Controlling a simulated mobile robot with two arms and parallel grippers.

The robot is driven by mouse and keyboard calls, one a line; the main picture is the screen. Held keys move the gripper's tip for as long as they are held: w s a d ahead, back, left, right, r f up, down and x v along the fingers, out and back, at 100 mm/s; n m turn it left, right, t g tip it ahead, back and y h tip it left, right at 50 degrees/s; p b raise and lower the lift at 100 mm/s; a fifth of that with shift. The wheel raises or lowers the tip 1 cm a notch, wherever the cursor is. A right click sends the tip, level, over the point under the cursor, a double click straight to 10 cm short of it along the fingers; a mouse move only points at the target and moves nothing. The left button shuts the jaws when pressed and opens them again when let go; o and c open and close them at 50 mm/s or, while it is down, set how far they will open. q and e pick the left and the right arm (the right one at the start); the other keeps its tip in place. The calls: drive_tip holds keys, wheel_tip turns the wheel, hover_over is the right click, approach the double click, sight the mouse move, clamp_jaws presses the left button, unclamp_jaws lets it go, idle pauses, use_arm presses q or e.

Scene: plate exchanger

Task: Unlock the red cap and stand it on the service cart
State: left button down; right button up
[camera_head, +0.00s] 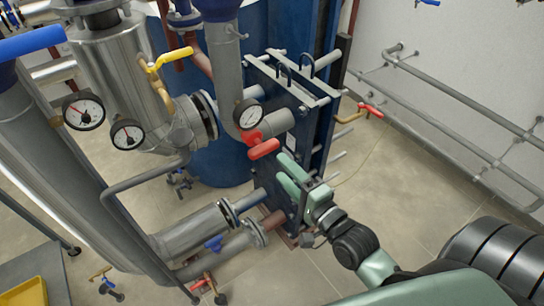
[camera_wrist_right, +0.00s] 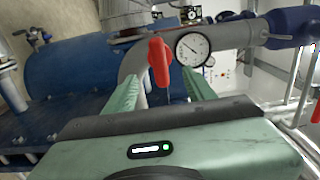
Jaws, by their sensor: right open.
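The red cap (camera_head: 264,149) with a bar-shaped grip is on the grey pipe beside a round gauge, in front of the blue plate exchanger. In the right wrist view the red cap (camera_wrist_right: 159,62) stands upright in the picture, ahead of the fingertips. My right gripper (camera_head: 287,168) is open and empty, just below and right of the cap. Its two green fingers (camera_wrist_right: 160,88) are apart, with the cap lined up between them, beyond their tips. A grey surface (camera_head: 54,262) with a yellow tray, possibly the service cart, shows at the lower left. My left gripper is not in view.
The gauge (camera_head: 248,114) sits close to the cap. Blue exchanger plates (camera_head: 280,88) with protruding rods stand behind my right gripper. A red lever valve (camera_head: 370,110) is at the right. Large pipes (camera_head: 60,150) fill the left. Floor (camera_head: 400,180) is open at the right.

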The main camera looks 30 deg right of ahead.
sight(267, 152)
drive_tip(key=shift+w+a, duration=0.2)
drive_tip(key=shift+w, duration=1.1)
drive_tip(key=shift+w+a, duration=0.15)
drive_tip(key=shift+w, duration=1.1)
drive_tip(key=shift+w+a, duration=0.2)
drive_tip(key=shift+w, duration=1.1)
clamp_jaws()
